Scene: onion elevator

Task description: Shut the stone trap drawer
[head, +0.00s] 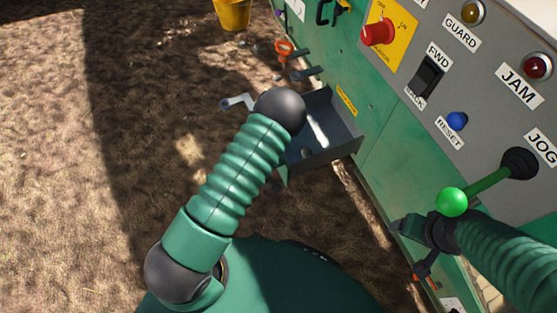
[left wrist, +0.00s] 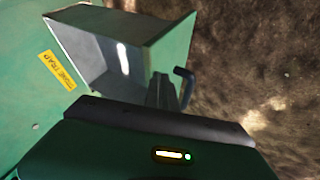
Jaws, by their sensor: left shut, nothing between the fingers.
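The stone trap drawer (head: 340,150) is a dark metal bin with a green front, pulled out from the green machine. In the left wrist view the drawer (left wrist: 95,50) stands open, beside a yellow stone trap label (left wrist: 58,70). A dark blue curved handle (left wrist: 185,84) shows at its outer side. My left gripper (left wrist: 162,88) is shut and empty, close to the drawer's front and the handle; I cannot tell whether it touches. My arm hides it in the head view. My right gripper (head: 408,228) is below the control panel; its jaw state is unclear.
A green-knobbed jog lever (head: 452,201) stands in front of my right arm. The panel has a red knob (head: 378,32), a black switch (head: 429,76) and a blue reset button (head: 457,121). A yellow bucket (head: 233,14) stands behind. Bare ground lies open at left.

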